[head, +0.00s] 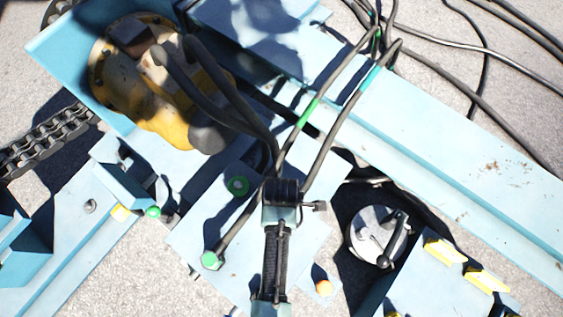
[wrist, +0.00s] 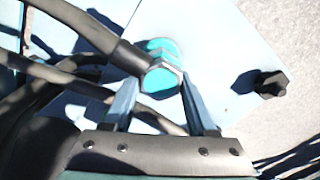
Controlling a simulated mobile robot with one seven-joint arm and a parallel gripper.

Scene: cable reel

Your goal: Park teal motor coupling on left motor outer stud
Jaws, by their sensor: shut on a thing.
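The teal motor coupling (wrist: 160,80) is a short teal piece with a pale hexagonal collar on the end of a black hose. In the wrist view it sits between the two blue-grey fingers of my gripper (wrist: 160,92), which is shut on it. A teal round part (wrist: 160,47) shows just behind it; I cannot tell whether they touch. A dark hexagonal stud (wrist: 270,83) stands on the pale blue plate to the right, apart from the coupling. I cannot tell whether it is the left motor outer stud. In the head view my arm hides the coupling and fingertips.
A yellow motor (head: 165,85) stands at upper left. Black hoses with a green band (head: 308,112) and a teal band (head: 373,76) run to the plate. A green coupling (head: 211,260) and green ring (head: 238,186) lie left of my arm. A round grey cap (head: 378,236) is right.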

